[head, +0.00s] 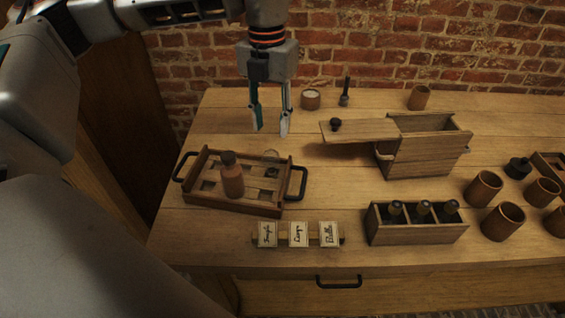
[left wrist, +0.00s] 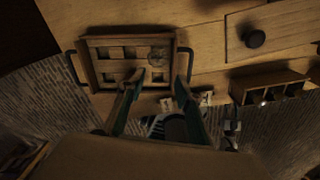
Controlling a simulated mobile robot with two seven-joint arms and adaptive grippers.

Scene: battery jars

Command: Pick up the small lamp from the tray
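The wooden tray (head: 240,203) with black side handles sits at the left of the table. A small round glassy thing, which looks like the small lamp (head: 270,156), is at the tray's back right; its details are too small to tell. In the left wrist view it shows as a dim round shape (left wrist: 158,54) in the tray (left wrist: 86,62). A reddish-brown bottle (head: 232,182) with a dark cap stands upright in the tray. My left gripper (head: 270,128) is open and empty, in the air above the tray's back right.
A wooden box (head: 428,158) with its lid slid to the left stands right of the tray. Three label cards (head: 298,234) and a rack of dark-topped bottles (head: 415,233) are in front. Several brown cups (head: 484,188) stand at the right. A brick wall is behind.

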